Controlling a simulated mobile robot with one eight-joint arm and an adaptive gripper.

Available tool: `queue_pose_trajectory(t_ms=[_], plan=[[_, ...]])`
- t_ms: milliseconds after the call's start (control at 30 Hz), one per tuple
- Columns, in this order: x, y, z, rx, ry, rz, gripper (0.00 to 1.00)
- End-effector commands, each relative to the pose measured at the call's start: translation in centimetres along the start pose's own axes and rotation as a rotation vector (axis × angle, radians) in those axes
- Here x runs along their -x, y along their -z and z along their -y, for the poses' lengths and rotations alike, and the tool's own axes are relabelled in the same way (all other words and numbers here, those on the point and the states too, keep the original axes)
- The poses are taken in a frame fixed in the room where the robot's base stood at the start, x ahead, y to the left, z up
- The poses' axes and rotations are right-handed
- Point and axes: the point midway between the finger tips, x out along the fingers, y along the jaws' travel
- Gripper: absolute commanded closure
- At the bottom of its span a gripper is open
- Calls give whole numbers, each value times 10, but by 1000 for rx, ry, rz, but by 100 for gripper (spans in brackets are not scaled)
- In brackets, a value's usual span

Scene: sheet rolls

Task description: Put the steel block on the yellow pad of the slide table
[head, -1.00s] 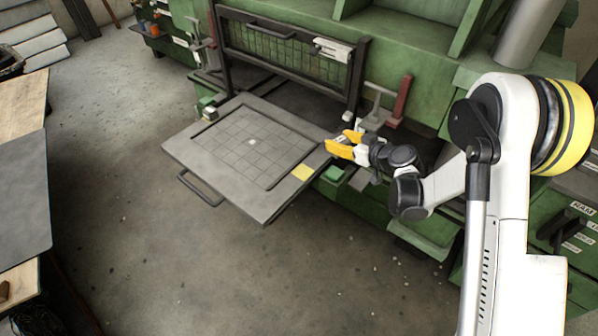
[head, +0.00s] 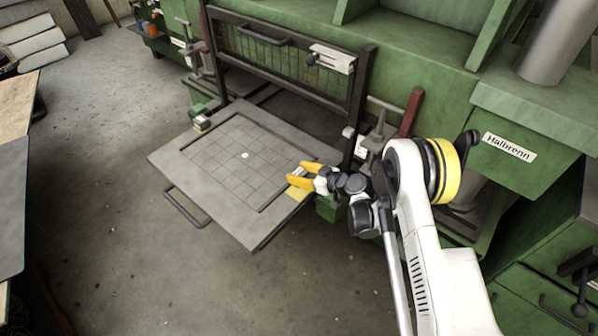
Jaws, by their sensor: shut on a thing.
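The slide table (head: 168,160) is a flat grey plate with a gridded middle, pulled out from the green machine. The yellow pad (head: 297,194) lies near its right front edge, partly covered by my gripper. My gripper (head: 295,176), with yellow fingers, is over the table's right side, just above or behind the pad. It is shut on the small grey steel block (head: 298,172), which shows only slightly between the fingers. I cannot tell whether the block touches the table.
A dark guard frame (head: 285,62) with mesh stands behind the table. A red lever (head: 410,112) and a grey clamp stand (head: 380,128) rise at the right behind my arm. A handle (head: 184,208) sticks out at the table's front left. The floor in front is clear.

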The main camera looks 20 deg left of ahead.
Motion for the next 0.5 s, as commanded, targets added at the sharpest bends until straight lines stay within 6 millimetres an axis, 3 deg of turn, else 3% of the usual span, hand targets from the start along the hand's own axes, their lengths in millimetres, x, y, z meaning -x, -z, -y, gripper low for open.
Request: queue_pose_trajectory(t_ms=[67,500], plan=[[-6,-14,0,-2,-1,-2,92],[-22,-55,-1,-2,-2,-2,92]])
